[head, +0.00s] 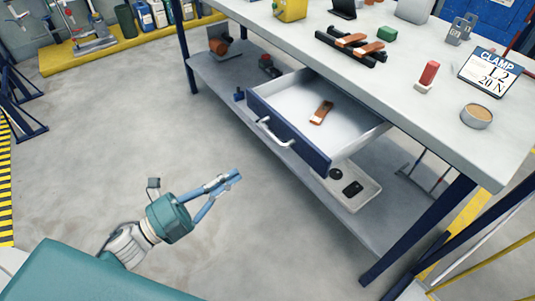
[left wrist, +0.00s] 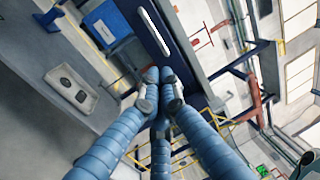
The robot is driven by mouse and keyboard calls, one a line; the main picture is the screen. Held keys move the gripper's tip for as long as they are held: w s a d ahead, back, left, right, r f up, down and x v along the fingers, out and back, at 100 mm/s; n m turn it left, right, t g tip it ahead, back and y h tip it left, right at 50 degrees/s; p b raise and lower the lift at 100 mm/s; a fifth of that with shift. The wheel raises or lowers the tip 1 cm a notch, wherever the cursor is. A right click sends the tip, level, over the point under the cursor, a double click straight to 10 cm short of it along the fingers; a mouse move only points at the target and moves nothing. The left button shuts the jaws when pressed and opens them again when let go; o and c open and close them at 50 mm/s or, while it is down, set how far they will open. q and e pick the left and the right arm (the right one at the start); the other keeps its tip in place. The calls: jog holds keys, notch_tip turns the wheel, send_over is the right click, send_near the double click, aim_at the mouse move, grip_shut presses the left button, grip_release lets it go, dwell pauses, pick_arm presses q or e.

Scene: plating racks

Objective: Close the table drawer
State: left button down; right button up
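The table drawer (head: 292,141) stands pulled out from under the white worktop, with a dark blue front and a light handle (head: 275,135). The drawer front (left wrist: 183,43) and the handle (left wrist: 154,31) show beyond the fingertips there. My right gripper is not in view.
A yellow platform with containers is at the back left. The floor before the drawer is clear.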

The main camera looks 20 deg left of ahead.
pick_arm(q)
jog(key=x, duration=1)
jog(key=shift+w+d, duration=0.2)
jog(key=shift+w, duration=0.1)
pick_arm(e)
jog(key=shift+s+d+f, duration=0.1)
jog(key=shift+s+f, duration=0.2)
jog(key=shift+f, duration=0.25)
